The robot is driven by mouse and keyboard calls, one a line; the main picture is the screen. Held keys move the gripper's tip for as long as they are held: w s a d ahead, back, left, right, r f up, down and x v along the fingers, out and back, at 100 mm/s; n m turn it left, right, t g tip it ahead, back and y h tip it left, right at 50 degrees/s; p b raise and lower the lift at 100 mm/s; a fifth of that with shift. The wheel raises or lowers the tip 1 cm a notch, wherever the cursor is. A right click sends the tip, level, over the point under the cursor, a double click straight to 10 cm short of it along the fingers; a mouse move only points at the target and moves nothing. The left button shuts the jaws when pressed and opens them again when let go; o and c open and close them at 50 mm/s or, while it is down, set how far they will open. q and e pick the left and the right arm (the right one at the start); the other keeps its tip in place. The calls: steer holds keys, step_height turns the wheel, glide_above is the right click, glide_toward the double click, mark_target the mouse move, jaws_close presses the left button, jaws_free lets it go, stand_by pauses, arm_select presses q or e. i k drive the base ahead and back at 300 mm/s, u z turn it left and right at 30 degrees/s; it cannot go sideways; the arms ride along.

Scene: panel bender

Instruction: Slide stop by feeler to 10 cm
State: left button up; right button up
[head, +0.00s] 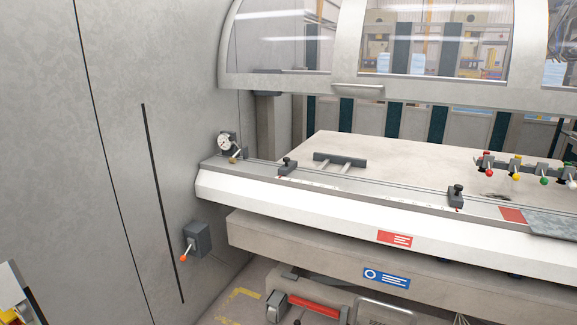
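A dark stop block (288,167) with a knob on top sits on the grey rail (370,186) along the bender's front edge, toward its left end. A second similar stop (456,197) sits on the same rail farther right. A round dial gauge (224,142) with a brass-coloured tip, possibly the feeler, stands at the rail's left end, apart from the nearer stop. Scale marks are too small to read. Neither of my grippers is in view.
A dark bar on two rods (340,160) lies on the bed behind the rail. Coloured knobs (516,166) and a grey sheet (555,224) are at the right. A raised clear guard (420,45) hangs above. A lever box (197,240) is on the left wall.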

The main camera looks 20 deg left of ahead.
mark_target(290, 165)
steer(key=u, duration=1)
steer(key=k, duration=1.3)
steer(key=u, duration=1.05)
steer(key=i, duration=1.3)
steer(key=z, duration=0.25)
steer(key=i, duration=1.5)
steer(key=z, duration=1.05)
steer(key=i, duration=0.85)
steer(key=z, duration=1)
